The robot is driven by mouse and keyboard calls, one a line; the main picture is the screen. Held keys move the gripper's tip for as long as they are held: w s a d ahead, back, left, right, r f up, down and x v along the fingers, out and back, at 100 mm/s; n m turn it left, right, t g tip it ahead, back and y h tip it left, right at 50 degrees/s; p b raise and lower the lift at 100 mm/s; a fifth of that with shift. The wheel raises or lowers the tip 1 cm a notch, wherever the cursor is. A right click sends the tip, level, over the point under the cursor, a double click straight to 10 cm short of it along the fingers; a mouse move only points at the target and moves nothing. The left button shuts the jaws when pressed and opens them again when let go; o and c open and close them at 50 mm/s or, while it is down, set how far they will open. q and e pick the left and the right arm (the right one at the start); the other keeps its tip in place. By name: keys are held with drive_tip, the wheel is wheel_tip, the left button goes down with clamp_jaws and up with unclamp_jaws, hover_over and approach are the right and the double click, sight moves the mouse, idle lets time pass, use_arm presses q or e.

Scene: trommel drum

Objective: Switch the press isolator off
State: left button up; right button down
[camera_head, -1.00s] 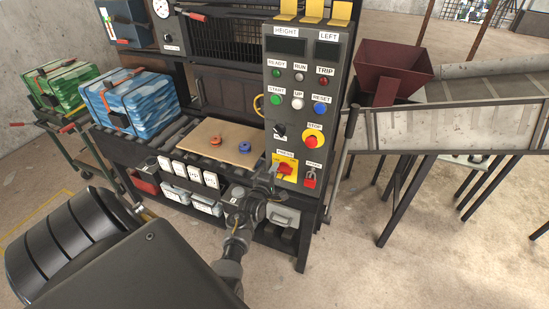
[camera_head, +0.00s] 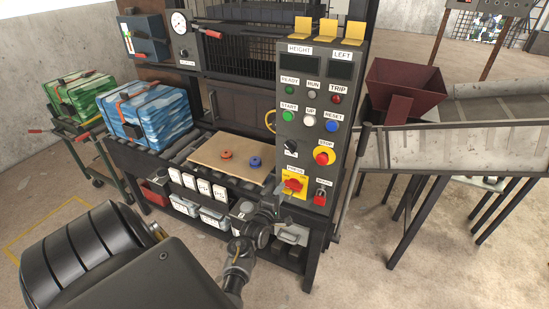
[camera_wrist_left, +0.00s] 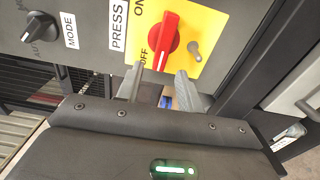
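The press isolator (camera_head: 293,185) is a red rotary handle on a yellow plate, low on the left of the grey control panel. The left wrist view shows its red handle (camera_wrist_left: 164,38) close up, beside the words ON and OFF on the plate. My left gripper (camera_head: 276,203) is just below and in front of the plate. In the left wrist view its two fingers (camera_wrist_left: 160,88) are apart with nothing between them, short of the handle. My right gripper is out of view.
A black mode knob (camera_head: 290,147), a red stop button (camera_head: 322,156) on yellow and a small red switch (camera_head: 320,197) are near the isolator. Left of the panel a board (camera_head: 228,160) carries an orange and a blue ring. A grey chute (camera_head: 440,147) stands at the right.

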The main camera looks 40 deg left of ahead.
use_arm(q)
drive_tip(key=v, duration=0.7)
drive_tip(key=shift+b, duration=0.45)
drive_tip(key=d+f+m+g+h, duration=0.1)
drive_tip(key=d+f+m+g, duration=0.1)
drive_tip(key=d+f+m, duration=0.45)
drive_tip(key=d+f+m+g+h, duration=0.1)
drive_tip(key=f+m+g+h, duration=0.15)
drive_tip(key=f, duration=0.65)
drive_tip(key=s+d+f+m+g+h, duration=0.1)
drive_tip(key=s+d+f+m+g, duration=0.1)
drive_tip(key=s+d+f+m, duration=0.45)
drive_tip(key=s+d+f+m+g+h, duration=0.15)
drive_tip(key=s+f, duration=0.25)
drive_tip(key=f, duration=0.6)
drive_tip(key=s+d+f+m+g, duration=0.25)
drive_tip(key=s+f, duration=0.25)
drive_tip(key=s, duration=0.3)
drive_tip(key=s+d+f+m+g, duration=0.25)
drive_tip(key=s+f, duration=0.25)
drive_tip(key=s, duration=0.3)
drive_tip(key=s+a+f+m+g, duration=0.1)
drive_tip(key=s, duration=0.7)
drive_tip(key=s+a+f+m+g, duration=0.1)
drive_tip(key=s+a+g, duration=0.1)
drive_tip(key=s, duration=0.6)
drive_tip(key=shift+f, duration=0.4)
